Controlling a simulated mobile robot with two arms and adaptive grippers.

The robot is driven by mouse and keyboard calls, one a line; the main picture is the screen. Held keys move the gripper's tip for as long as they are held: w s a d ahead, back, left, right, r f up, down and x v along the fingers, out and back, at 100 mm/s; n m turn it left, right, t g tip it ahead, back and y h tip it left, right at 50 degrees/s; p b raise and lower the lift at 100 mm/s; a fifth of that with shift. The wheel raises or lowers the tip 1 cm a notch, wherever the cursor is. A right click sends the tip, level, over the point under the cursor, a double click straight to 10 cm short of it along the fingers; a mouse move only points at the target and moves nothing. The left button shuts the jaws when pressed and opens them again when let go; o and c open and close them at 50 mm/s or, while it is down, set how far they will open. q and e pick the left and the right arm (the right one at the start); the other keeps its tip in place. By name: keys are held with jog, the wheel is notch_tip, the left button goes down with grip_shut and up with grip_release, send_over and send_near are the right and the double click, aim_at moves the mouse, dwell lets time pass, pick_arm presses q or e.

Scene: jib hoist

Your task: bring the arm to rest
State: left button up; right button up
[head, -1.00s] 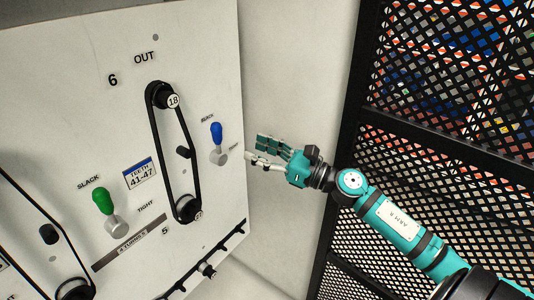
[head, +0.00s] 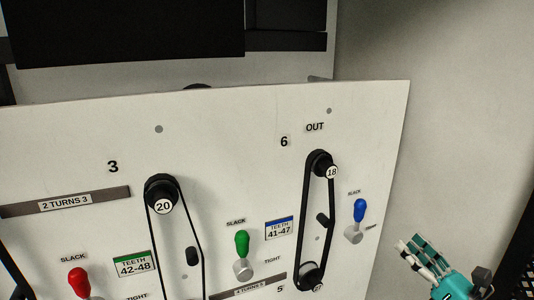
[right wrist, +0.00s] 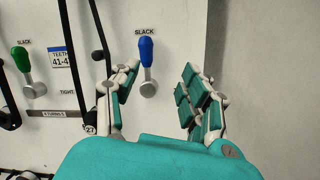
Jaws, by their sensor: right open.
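My right gripper (head: 422,256) is at the lower right of the head view, just right of the white panel. It is open, with nothing between its fingers. In the right wrist view its two fingers (right wrist: 160,92) stand wide apart in front of the panel. The blue-handled lever (head: 359,210) is left of the gripper in the head view, with its handle up at SLACK. In the right wrist view this blue lever (right wrist: 146,58) shows just beyond the left finger, apart from it as far as I can tell. My left gripper is not in view.
The white panel (head: 230,130) carries a belt (head: 304,215) on pulleys 18 and 27, a belt on pulley 20, a green lever (head: 242,243) and a red lever (head: 79,282). A dark mesh screen (head: 522,255) stands at the far right. Bare wall lies right of the panel.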

jog(key=s+f+m+g+h, duration=0.35)
jog(key=f+m+h, duration=0.35)
jog(key=m, duration=0.6)
jog(key=s+f+m+g+h, duration=0.2)
jog(key=s+f+m+h, duration=0.2)
jog(key=f+m, duration=0.7)
jog(key=s+a+f+m+g+y, duration=0.2)
jog(key=s+a+f+m+g, duration=0.35)
jog(key=s, duration=0.35)
jog(key=s+a+f+m+g+y, duration=0.2)
jog(key=s+a+f+m+g, duration=0.25)
jog(key=s+a, duration=0.35)
jog(key=s+d+f+g, duration=0.1)
jog(key=s+f, duration=0.1)
jog(key=f, duration=1.2)
jog(key=s+f+g, duration=0.1)
jog(key=s+f, duration=0.1)
jog(key=f, duration=1.2)
jog(key=s+d+f, duration=0.3)
jog(key=s+f, duration=1.1)
jog(key=s, duration=0.1)
jog(key=shift+s+g, duration=0.3)
jog(key=shift+g, duration=0.05)
jog(key=shift+c, duration=0.7)
jog(key=shift+s, duration=0.15)
